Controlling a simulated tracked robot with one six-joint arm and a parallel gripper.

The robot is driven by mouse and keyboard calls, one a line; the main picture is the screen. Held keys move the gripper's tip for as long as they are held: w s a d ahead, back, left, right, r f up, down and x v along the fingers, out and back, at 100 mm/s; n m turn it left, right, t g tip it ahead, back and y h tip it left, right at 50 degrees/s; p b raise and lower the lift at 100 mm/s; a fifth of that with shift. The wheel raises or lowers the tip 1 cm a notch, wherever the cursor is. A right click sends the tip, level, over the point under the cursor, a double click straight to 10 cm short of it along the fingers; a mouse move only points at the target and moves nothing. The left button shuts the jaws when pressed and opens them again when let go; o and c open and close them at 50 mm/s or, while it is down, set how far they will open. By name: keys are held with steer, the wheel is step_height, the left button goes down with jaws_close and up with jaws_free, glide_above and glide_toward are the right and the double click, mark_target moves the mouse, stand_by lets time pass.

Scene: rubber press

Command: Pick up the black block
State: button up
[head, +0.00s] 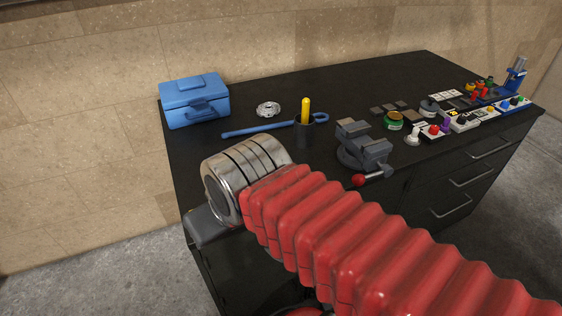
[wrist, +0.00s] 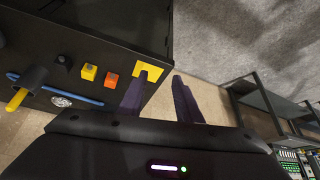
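A small black block (wrist: 62,61) sits on the black table in the wrist view, at the left end of a row with a yellow block (wrist: 88,72) and an orange block (wrist: 111,82). I cannot pick it out in the head view, where my arm covers the near left part of the table. My gripper (wrist: 158,80) shows two dark fingers spread apart with nothing between them. It is right of the black block in the wrist view and apart from it. My fingers are hidden in the head view.
A yellow bracket (wrist: 148,73) is by my left finger. The table holds a blue toolbox (head: 194,101), a silver disc (head: 268,109), a blue wrench (head: 258,129), a dark cup (head: 304,134) with a yellow handle, and a vise (head: 362,148). Many small parts crowd the right end.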

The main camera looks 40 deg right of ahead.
steer(key=shift+w, duration=0.15)
steer(key=shift+o, duration=0.4)
steer(key=shift+o, duration=0.7)
steer(key=shift+w, duration=0.1)
steer(key=shift+o, duration=0.8)
steer(key=shift+w+d+r, duration=0.1)
steer(key=shift+w+d, duration=0.05)
steer(key=shift+w, duration=0.05)
steer(key=shift+o, duration=0.9)
steer(key=w+d, duration=0.4)
steer(key=d, duration=0.1)
steer(key=shift+w+r+m, duration=0.35)
steer(key=shift+r+m, duration=0.05)
steer(key=shift+r, duration=0.05)
steer(key=w+d+f+m, duration=0.1)
steer(key=w+d, duration=0.2)
steer(key=d, duration=0.9)
steer(key=w+d+f+m+g+h, duration=0.1)
steer(key=w+d+f, duration=0.1)
steer(key=d, duration=1)
steer(key=shift+w+d, duration=0.25)
steer(key=shift+w, duration=0.3)
